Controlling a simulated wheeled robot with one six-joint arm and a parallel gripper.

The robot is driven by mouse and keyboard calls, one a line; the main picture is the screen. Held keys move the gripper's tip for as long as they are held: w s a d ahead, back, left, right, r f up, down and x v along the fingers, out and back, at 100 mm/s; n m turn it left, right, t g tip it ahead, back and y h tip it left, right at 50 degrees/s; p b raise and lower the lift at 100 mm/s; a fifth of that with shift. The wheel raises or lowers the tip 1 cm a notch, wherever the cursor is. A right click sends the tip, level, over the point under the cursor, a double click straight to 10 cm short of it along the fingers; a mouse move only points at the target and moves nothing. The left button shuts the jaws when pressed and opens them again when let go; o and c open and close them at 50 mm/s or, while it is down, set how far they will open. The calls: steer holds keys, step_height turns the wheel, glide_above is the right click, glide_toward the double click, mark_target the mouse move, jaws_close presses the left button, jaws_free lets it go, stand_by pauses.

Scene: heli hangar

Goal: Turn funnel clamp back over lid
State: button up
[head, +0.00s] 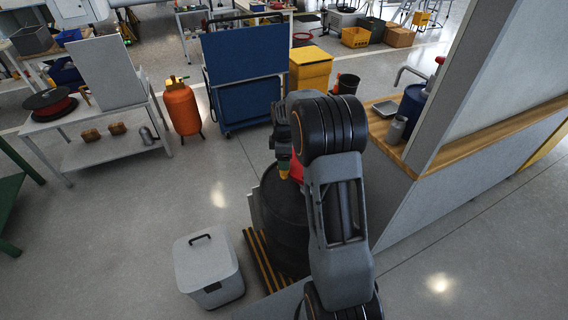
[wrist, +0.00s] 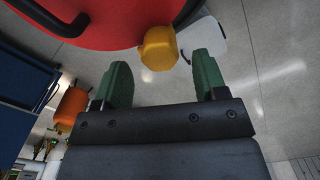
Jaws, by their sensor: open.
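A black drum (head: 285,225) stands partly hidden behind my arm. A red funnel lid (head: 296,169) shows in a small patch at its top, and fills the top of the wrist view (wrist: 100,22). A yellow knob (wrist: 158,47), apparently the end of the funnel clamp, sticks out at the red edge; it also shows in the head view (head: 284,173). My gripper (wrist: 160,62) is open, its green fingers on either side of the knob in the picture. I cannot tell whether they touch it. Most of the clamp is hidden.
A wood-topped counter with a wall (head: 415,170) is close on the right. An orange tank (head: 181,107) and blue cart (head: 243,102) stand behind.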

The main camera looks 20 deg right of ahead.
steer(key=shift+f, duration=1.5)
steer(key=c, duration=0.9)
